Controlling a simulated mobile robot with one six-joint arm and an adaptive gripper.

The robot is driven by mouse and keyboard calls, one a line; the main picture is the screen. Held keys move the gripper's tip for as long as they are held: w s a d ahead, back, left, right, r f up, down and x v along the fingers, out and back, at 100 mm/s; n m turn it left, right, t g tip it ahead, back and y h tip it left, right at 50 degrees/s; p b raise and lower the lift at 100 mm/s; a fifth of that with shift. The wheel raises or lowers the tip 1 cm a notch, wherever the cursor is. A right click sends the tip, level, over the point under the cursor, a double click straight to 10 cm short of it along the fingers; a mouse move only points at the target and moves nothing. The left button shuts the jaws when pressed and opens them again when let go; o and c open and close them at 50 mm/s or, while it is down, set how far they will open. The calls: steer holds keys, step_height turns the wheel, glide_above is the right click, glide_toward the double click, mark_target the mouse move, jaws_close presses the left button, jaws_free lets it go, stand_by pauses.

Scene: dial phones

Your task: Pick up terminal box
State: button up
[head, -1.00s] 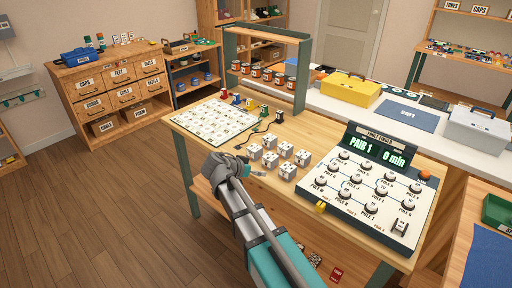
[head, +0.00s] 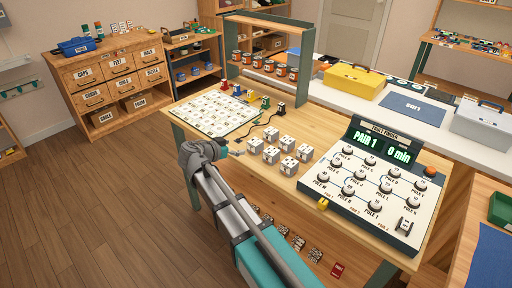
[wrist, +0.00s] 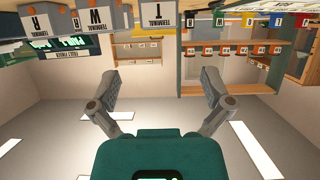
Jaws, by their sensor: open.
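Several white terminal boxes (head: 271,155) stand in two rows on the wooden workbench (head: 325,117). In the wrist view, which looks upside down, they show along the top edge. One is labelled TERMINAL T (wrist: 156,18), one TERMINAL W (wrist: 98,17), and one R (wrist: 44,27). My gripper (head: 238,153) is at the bench's front edge, just left of the nearest boxes and apart from them. In the wrist view my gripper (wrist: 159,84) has its two fingers spread wide with nothing between them.
A fault finder panel (head: 365,190) with several knobs stands right of the boxes. A lettered white board (head: 214,113) and small coloured pieces (head: 265,101) lie behind left. A shelf frame (head: 262,50) with several cans rises behind.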

mark_target(257, 143)
steer(key=b+x, duration=0.2)
steer(key=x, duration=0.5)
steer(key=shift+w+d+f+b, duration=0.1)
steer(key=shift+w+d+b, duration=0.15)
steer(key=shift+b, duration=0.1)
steer(key=shift+w, duration=0.1)
steer(key=shift+b+x, duration=1.1)
steer(key=shift+x, duration=1.45)
steer(key=c, duration=1.1)
